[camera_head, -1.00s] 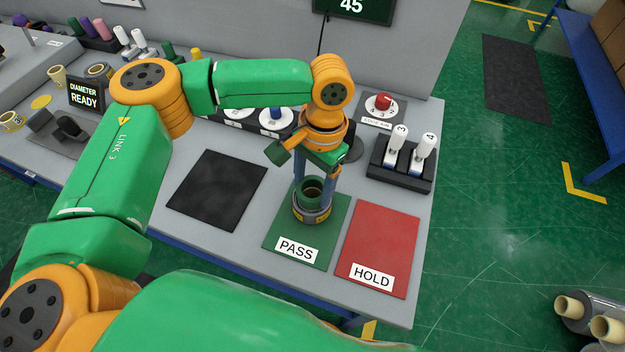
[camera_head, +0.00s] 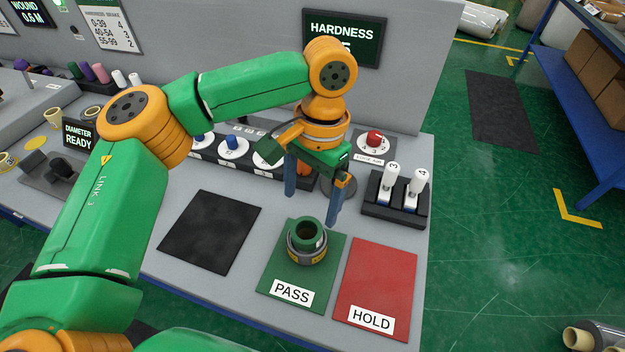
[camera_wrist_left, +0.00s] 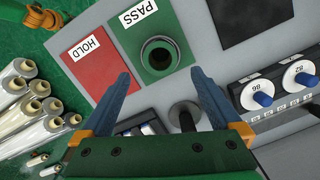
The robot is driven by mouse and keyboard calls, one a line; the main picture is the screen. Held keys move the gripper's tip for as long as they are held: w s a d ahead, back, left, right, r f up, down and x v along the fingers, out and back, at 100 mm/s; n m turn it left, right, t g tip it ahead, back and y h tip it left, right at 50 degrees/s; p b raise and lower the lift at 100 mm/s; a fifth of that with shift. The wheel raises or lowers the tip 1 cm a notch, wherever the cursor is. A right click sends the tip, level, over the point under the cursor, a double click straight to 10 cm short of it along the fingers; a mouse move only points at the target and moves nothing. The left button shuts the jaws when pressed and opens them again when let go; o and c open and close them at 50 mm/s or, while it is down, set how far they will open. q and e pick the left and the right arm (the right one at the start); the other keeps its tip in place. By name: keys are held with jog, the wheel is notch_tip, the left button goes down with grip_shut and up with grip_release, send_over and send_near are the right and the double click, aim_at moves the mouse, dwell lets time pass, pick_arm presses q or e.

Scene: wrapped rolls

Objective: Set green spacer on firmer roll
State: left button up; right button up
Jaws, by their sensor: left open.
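The green spacer (camera_head: 307,233) is a dark green ring seated on top of a grey wrapped roll (camera_head: 306,255) with a yellow label. The roll stands upright on the green PASS mat (camera_head: 328,282). In the left wrist view the spacer (camera_wrist_left: 158,55) shows from above as a ring around a dark hole, in front of the fingers. My left gripper (camera_head: 311,206) is open and empty, raised above and behind the roll, apart from the spacer. My right gripper is not in view.
The red HOLD mat (camera_head: 378,280) lies right of the PASS mat, and a bare black mat (camera_head: 210,232) lies left. A rack with white-handled tools (camera_head: 397,205) and a red knob (camera_head: 374,139) stand behind. A hardness display (camera_head: 344,38) hangs at the back.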

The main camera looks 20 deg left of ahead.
pick_arm(q)
jog(key=r, duration=0.5)
jog(key=shift+w+d, duration=0.15)
jog(key=shift+w, duration=0.15)
